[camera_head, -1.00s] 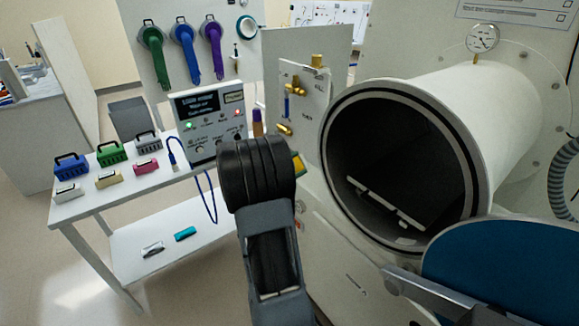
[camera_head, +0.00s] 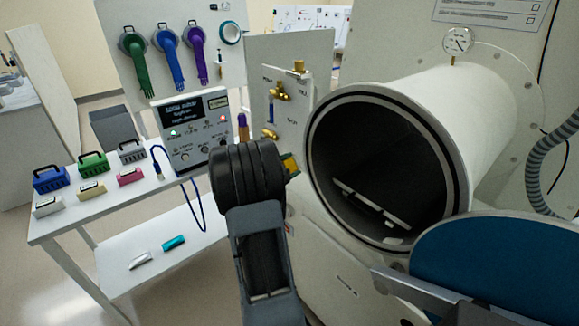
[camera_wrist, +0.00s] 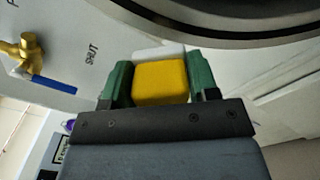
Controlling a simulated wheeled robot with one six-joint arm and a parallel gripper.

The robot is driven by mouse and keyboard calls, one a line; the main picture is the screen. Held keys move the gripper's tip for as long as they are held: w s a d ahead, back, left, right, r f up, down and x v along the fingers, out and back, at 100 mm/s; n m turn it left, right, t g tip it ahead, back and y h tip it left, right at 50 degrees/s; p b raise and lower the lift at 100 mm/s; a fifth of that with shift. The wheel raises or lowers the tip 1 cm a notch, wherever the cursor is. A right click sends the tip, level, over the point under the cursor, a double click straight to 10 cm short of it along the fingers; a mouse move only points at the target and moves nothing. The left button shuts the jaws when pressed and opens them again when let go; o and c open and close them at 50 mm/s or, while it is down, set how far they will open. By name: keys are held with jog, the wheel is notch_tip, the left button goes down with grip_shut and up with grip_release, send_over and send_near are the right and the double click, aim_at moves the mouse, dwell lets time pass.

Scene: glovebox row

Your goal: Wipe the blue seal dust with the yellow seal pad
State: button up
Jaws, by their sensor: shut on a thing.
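My gripper (camera_wrist: 160,84) has green fingers and is shut on the yellow seal pad (camera_wrist: 160,82). The pad has a yellow block face with a pale part behind it. In the head view the gripper (camera_head: 290,164) shows only partly behind my dark arm, just left of the round port. The port (camera_head: 318,130) is an open white cylinder with a dark ring around its mouth. In the wrist view the dark ring (camera_wrist: 205,22) curves above the pad, with a visible gap between them. I cannot make out blue dust in either view.
A blue round door (camera_head: 500,262) hangs open at lower right. A gold valve with a blue handle (camera_wrist: 45,80) is on the panel left of the pad. A white cart (camera_head: 60,222) with a control box (camera_head: 190,130) and small coloured blocks stands at left. A tray lies inside the port.

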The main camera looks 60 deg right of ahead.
aim_at(310, 165)
jog(key=shift+b+x, duration=0.35)
jog(key=shift+x, duration=0.65)
dwell(0.3)
jog(key=shift+s+a+b, duration=0.35)
jog(key=shift+s+b, duration=0.1)
jog(key=shift+s, duration=0.45)
jog(key=shift+s+a+b, duration=0.35)
jog(key=shift+s+b, duration=0.05)
jog(key=shift+s, duration=0.6)
jog(key=shift+d+f+b, duration=0.1)
jog(key=shift+b, duration=0.25)
jog(key=shift+w+d+r+b, duration=0.1)
jog(key=shift+w+d, duration=0.1)
jog(key=shift+w, duration=0.4)
jog(key=shift+w+d+r+b, duration=0.15)
jog(key=shift+w+d, duration=0.1)
jog(key=shift+w, duration=0.4)
jog(key=shift+w+d+b, duration=0.1)
jog(key=shift+w+d, duration=0.1)
jog(key=shift+w, duration=0.4)
